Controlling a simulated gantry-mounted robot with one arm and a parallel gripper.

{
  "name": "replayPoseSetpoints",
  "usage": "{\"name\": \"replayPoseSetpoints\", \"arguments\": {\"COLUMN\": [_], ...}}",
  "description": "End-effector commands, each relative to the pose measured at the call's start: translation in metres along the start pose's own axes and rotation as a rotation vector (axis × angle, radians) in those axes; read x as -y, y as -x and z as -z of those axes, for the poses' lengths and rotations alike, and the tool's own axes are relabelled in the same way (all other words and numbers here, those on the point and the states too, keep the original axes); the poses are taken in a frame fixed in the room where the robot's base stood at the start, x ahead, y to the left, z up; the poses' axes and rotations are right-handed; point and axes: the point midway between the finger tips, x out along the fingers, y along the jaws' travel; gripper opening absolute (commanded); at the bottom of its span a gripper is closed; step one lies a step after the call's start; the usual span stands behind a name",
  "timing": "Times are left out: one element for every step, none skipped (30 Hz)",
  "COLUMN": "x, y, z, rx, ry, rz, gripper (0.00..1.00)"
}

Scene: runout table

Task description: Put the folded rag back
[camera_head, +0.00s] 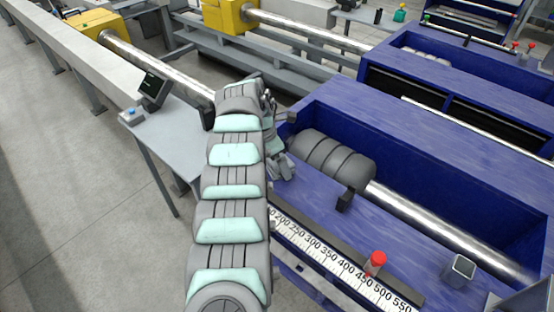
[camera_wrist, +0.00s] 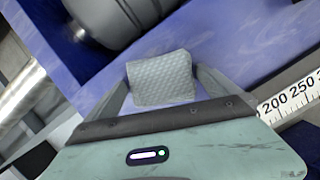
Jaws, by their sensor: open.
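The folded rag (camera_wrist: 160,72), grey and textured, shows in the wrist view over the blue table surface (camera_wrist: 240,35). My gripper (camera_wrist: 163,84) is open, with one finger at each side of the rag. I cannot tell whether the fingers touch it or whether it rests fully on the surface. In the head view my gripper (camera_head: 281,166) is low at the left end of the blue runout table, beside the grey roller. The rag cannot be made out in the head view.
A ruler strip (camera_head: 340,262) runs along the table's front. A red-capped item (camera_head: 375,263) and a small square metal cup (camera_head: 460,269) stand to the right. The grey segmented roller (camera_head: 335,160) and a shiny bar (camera_head: 440,225) lie behind. A control stand (camera_head: 152,90) is at left.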

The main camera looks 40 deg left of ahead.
Motion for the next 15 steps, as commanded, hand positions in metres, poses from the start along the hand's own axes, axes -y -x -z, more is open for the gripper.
{"name": "replayPoseSetpoints", "arguments": {"x": [0.0,0.0,0.0,0.0,0.0,0.0,0.0,0.001,0.001,0.001,0.002,0.002,0.001,0.001,0.001], "y": [0.0,0.001,0.002,0.004,0.005,0.008,0.011,0.015,0.019,0.023,0.027,0.033,0.042,0.049,0.058], "z": [0.0,0.0,-0.001,-0.001,-0.002,-0.003,-0.003,-0.003,-0.004,-0.003,-0.004,-0.003,-0.004,-0.004,-0.004], "rx": [0.0,0.0,0.0,0.0,0.001,0.001,0.001,0.001,0.0,0.0,0.0,0.0,0.001,0.001,0.001], "ry": [0.0,0.0,0.0,0.0,0.0,-0.001,0.0,-0.001,-0.001,0.0,-0.002,-0.001,-0.001,-0.001,0.0], "rz": [0.0,0.0,-0.001,-0.001,-0.001,0.0,0.0,0.0,0.001,0.001,0.002,0.001,-0.001,-0.002,-0.002], "gripper": [1.0,1.0,1.0,1.0,1.0,1.0,1.0,1.0,1.0,1.0,1.0,1.0,1.0,1.0,1.0]}}
